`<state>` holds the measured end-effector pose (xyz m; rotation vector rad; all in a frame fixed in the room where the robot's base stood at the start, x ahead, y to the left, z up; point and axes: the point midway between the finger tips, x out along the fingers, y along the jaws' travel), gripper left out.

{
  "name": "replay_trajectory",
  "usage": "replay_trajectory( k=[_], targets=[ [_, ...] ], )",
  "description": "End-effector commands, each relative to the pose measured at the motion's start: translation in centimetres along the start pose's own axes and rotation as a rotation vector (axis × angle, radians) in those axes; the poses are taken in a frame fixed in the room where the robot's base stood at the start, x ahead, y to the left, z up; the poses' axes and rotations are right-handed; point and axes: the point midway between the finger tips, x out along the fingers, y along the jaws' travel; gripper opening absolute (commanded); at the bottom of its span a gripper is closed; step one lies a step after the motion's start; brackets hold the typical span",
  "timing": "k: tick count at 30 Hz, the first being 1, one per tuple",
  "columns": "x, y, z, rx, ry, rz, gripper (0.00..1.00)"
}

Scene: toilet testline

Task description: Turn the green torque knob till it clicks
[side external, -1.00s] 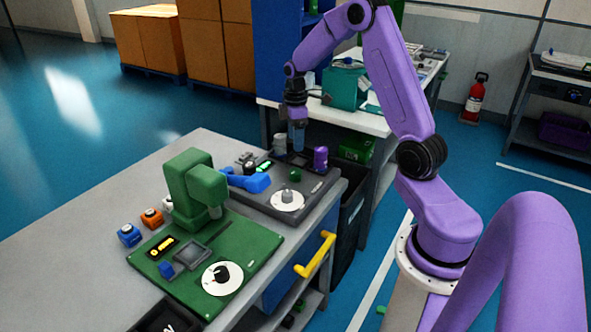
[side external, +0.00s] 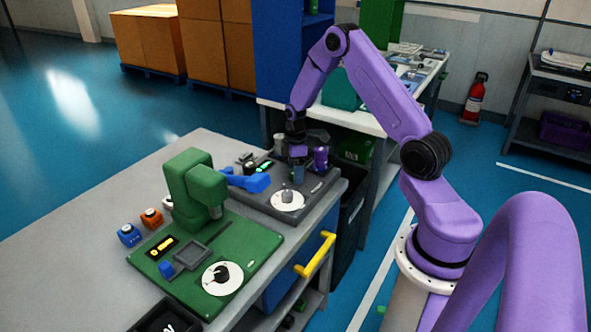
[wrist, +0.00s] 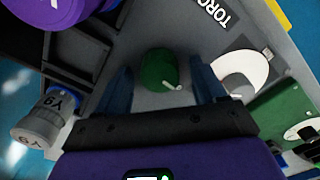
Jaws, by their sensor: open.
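The green torque knob (wrist: 158,68) shows in the wrist view as a round green cap with a small pale pointer, on the dark grey panel (wrist: 185,30) beside a label starting "TORQ" (wrist: 215,12). My gripper (wrist: 163,84) is open, with one blue finger on each side of the knob; I cannot tell whether they touch it. In the side view my gripper (side external: 297,172) is pointed down low over the dark panel and mostly hides the knob.
A white dial (side external: 288,200) is close in front of the knob. A purple cylinder (side external: 321,158) stands just right of my gripper, and a blue lever (side external: 250,182) lies to its left. The green station (side external: 188,190) stands nearer the camera.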

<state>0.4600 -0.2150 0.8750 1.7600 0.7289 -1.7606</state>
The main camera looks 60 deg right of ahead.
Motion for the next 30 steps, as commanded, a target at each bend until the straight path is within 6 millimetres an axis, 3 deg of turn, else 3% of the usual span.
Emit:
replay_trajectory(
  k=[3, 8, 9, 20, 30],
  targets=[
    [-0.03, 0.01, -0.01, 0.000, 0.000, 0.000, 0.70],
    [-0.04, 0.01, -0.02, 0.000, 0.000, 0.000, 0.18],
    [-0.04, 0.01, -0.02, 0.000, 0.000, 0.000, 0.14],
    [-0.07, -0.01, -0.08, 0.049, 0.000, 0.000, 0.14],
    [-0.11, 0.00, -0.12, 0.288, 0.001, 0.001, 0.14]
  ],
)
